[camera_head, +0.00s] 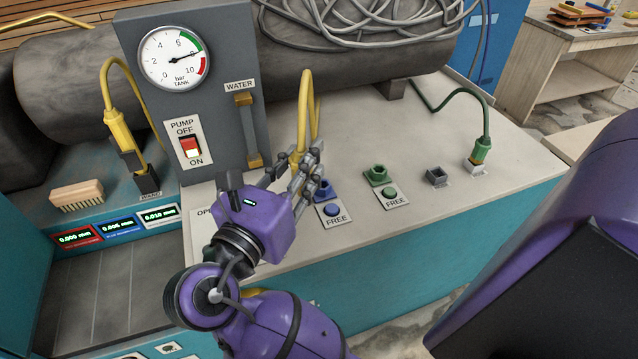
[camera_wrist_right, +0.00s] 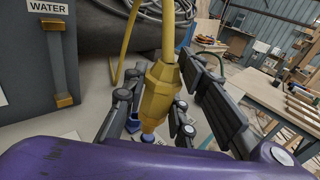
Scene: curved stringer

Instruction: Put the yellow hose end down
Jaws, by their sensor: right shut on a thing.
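The yellow hose (camera_head: 306,105) arches up from the bench top beside the grey panel. Its end is a faceted yellow connector (camera_wrist_right: 160,92), upright or nearly so in the right wrist view. My right gripper (camera_head: 306,170) is shut on this connector, with a finger on each side of it in the right wrist view (camera_wrist_right: 162,105). In the head view my fingers hide most of the connector. They are beside and above the blue socket (camera_head: 326,192); whether the connector touches anything is hidden. My left gripper is not in view.
A green socket (camera_head: 378,174) and a small grey socket (camera_head: 437,177) stand to the right. A green hose plug (camera_head: 480,150) sits at the bench's right end. The gauge panel (camera_head: 215,110) rises close on the left. The front bench top (camera_head: 420,215) is clear.

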